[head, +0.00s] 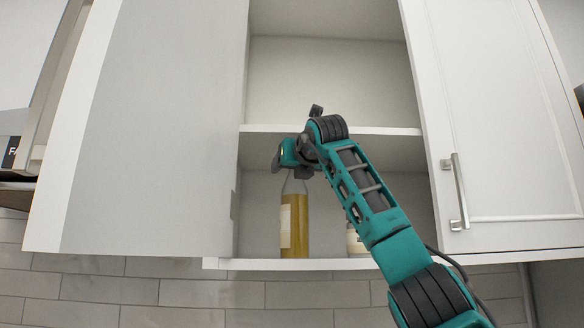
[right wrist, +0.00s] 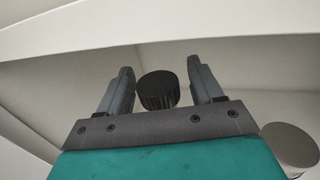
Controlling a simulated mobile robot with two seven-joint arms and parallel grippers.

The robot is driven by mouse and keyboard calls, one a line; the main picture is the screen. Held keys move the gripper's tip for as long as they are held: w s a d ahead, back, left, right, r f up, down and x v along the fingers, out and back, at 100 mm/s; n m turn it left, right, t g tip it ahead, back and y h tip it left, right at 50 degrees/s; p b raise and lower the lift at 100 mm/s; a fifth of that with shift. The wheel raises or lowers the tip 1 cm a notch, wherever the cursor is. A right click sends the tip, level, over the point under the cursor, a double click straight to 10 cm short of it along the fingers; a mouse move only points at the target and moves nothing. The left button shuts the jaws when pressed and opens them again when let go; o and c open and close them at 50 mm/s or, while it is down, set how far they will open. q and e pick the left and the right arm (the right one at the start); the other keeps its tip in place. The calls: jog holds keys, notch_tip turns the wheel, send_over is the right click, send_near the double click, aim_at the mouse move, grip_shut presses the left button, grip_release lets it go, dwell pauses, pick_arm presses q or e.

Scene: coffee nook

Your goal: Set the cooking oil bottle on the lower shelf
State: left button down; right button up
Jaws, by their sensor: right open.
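The cooking oil bottle (head: 294,225), clear with yellow oil and a pale label, stands upright on the lower shelf (head: 330,264) of the open cabinet. My right gripper (head: 291,166) is at the bottle's top and hides its cap in the head view. In the right wrist view, the black cap (right wrist: 158,91) shows between the two spread fingers of the gripper (right wrist: 160,75), with a gap on each side. The right gripper is open. My left gripper is not in view.
A jar with a pale label (head: 356,241) stands right of the bottle, partly hidden by my arm; a round pale lid (right wrist: 290,146) shows in the right wrist view. The upper shelf (head: 375,131) is empty where visible. An open cabinet door (head: 150,130) stands at left.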

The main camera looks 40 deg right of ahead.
jog(key=shift+r, duration=0.15)
jog(key=b+v, duration=0.3)
jog(key=v, duration=0.9)
jog(key=shift+b, duration=0.35)
